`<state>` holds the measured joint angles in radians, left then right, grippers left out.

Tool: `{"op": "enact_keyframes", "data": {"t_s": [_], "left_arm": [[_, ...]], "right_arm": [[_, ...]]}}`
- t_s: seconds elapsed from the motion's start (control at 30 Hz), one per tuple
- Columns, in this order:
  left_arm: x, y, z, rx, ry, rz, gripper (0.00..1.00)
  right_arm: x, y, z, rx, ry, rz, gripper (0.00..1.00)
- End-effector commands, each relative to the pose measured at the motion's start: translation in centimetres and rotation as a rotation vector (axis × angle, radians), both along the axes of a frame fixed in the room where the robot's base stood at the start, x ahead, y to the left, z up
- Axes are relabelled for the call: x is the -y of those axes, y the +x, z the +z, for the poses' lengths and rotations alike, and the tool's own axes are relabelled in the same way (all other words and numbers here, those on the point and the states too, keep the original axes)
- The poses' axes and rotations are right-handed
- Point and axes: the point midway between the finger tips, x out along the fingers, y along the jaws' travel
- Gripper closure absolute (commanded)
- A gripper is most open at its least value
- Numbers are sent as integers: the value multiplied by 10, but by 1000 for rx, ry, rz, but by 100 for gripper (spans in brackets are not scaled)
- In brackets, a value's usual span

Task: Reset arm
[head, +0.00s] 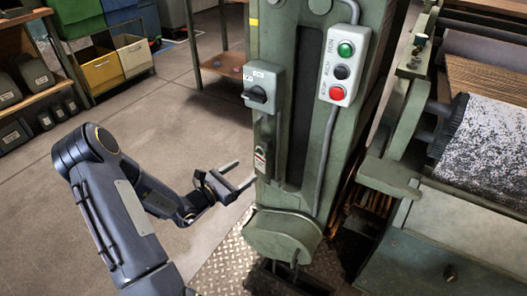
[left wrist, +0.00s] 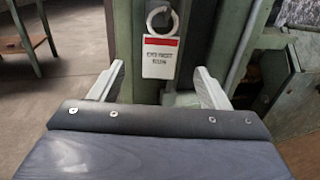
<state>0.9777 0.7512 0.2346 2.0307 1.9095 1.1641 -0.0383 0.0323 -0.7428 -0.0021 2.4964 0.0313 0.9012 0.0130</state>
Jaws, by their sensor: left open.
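My left gripper (head: 240,181) reaches in from the left in the head view, low in front of the green machine column (head: 274,231). Its two fingers are apart with nothing between them. In the left wrist view both fingers (left wrist: 160,88) also stand apart. A white and red tag (left wrist: 160,57) hangs from a pale ring ahead of and above the fingers, apart from them. The same tag shows in the head view (head: 260,160) below a grey rotary switch box (head: 261,85). My right gripper is not in view.
A control box (head: 343,66) with green, black and red buttons is on the column. A machine with speckled fabric (head: 485,140) stands at right. The concrete floor (head: 190,115) between is clear.

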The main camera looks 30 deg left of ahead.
Motion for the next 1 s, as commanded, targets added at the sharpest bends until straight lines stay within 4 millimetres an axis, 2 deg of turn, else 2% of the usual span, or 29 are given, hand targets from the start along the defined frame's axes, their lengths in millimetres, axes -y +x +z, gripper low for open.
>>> {"op": "enact_keyframes", "data": {"t_s": [0.17, 0.27, 0.37, 0.43, 0.5, 0.6, 0.7, 0.83, 0.9, 1.0], "left_arm": [[0, -3, 1, 2, 2, -4, 30], [12, -3, 13, 20, 41, -56, 30], [44, -9, 43, 65, 150, -195, 30], [78, -23, 70, 111, 277, -347, 30], [116, -47, 96, 168, 438, -521, 30], [157, -90, 120, 246, 687, -750, 30], [181, -136, 131, 324, 951, -944, 30], [189, -189, 134, 417, 1303, -1133, 30], [185, -209, 133, 457, 1468, -1196, 30], [177, -229, 132, 501, 1669, -1250, 30]], "right_arm": [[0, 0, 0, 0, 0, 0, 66], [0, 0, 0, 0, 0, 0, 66], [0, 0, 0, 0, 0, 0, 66], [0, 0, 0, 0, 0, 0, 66], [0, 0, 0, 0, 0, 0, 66], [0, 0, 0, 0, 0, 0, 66], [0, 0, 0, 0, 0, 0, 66], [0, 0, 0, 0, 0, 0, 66], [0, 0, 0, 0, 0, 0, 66], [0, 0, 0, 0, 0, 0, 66]]}}
